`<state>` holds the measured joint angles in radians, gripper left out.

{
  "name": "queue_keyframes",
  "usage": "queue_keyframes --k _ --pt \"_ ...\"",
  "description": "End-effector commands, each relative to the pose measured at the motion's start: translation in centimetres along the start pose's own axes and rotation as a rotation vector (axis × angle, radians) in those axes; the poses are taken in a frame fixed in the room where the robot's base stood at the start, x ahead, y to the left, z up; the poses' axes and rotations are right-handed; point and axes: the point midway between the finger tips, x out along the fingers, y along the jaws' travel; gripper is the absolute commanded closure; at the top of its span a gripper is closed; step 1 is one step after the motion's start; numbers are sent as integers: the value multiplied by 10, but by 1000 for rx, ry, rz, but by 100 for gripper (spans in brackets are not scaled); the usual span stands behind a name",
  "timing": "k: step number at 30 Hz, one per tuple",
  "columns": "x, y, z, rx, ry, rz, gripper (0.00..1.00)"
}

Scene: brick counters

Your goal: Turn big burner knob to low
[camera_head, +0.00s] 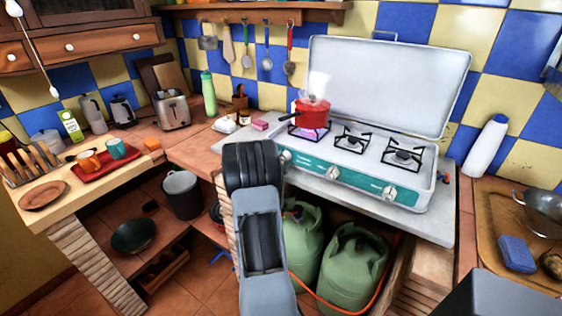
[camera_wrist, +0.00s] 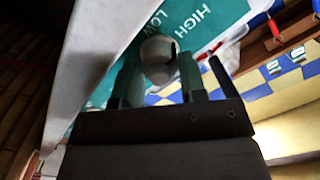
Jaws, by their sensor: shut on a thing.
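The stove (camera_head: 371,100) has a teal front panel with several round knobs. The leftmost knob (camera_head: 285,157) shows just right of my arm, which hides my gripper in the head view. In the wrist view, my gripper (camera_wrist: 158,72) is shut on a pale round knob (camera_wrist: 157,50), one finger on each side. The teal panel beside it reads HIGH and LOW (camera_wrist: 183,28). The knob's exact pointer angle cannot be read. The left burner (camera_head: 308,131) glows with a flame under a red pot (camera_head: 312,108).
A middle knob (camera_head: 333,173) and a right knob (camera_head: 390,193) sit on the same panel. Green gas bottles (camera_head: 352,258) with an orange hose stand below the stove. A white bottle (camera_head: 485,146) stands right of it. A toaster (camera_head: 171,109) is on the left counter.

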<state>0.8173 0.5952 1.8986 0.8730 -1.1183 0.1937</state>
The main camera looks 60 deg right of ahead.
Motion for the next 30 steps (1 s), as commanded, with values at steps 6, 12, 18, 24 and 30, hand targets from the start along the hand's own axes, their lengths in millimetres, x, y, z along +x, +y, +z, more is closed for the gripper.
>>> queue_keyframes --k 6,12,18,24,30 --pt "0 0 0 -31 0 0 85" --pt "0 0 0 -143 0 1 85" --pt "0 -1 0 -322 1 1 85" --pt "0 -1 -1 -513 1 1 85" --pt "0 -1 -1 -703 0 2 85"
